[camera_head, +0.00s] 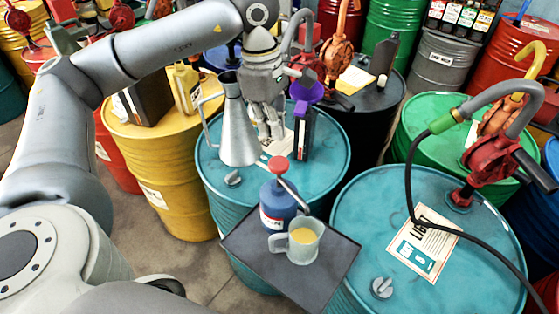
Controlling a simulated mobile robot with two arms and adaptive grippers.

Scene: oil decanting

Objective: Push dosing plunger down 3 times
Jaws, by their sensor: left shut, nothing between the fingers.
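The dosing plunger (278,164) is a red knob on top of a blue dispenser bottle (272,207). A grey spout reaches from its top toward a measuring jug (316,243) holding yellow liquid. Both stand on a dark square tray (333,273) in front of the teal drum. My left gripper (270,134) points down, shut and empty, above the drum top. In the picture it appears just above the red knob and apart from it. Its height and depth relative to the knob are hard to tell. My right gripper is not in view.
A metal funnel can (237,130) stands left of my gripper, and a dark bottle (304,130) with a purple funnel (308,91) stands to its right. A teal drum (470,265) with a red hand pump (490,160) and black hose is at right.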

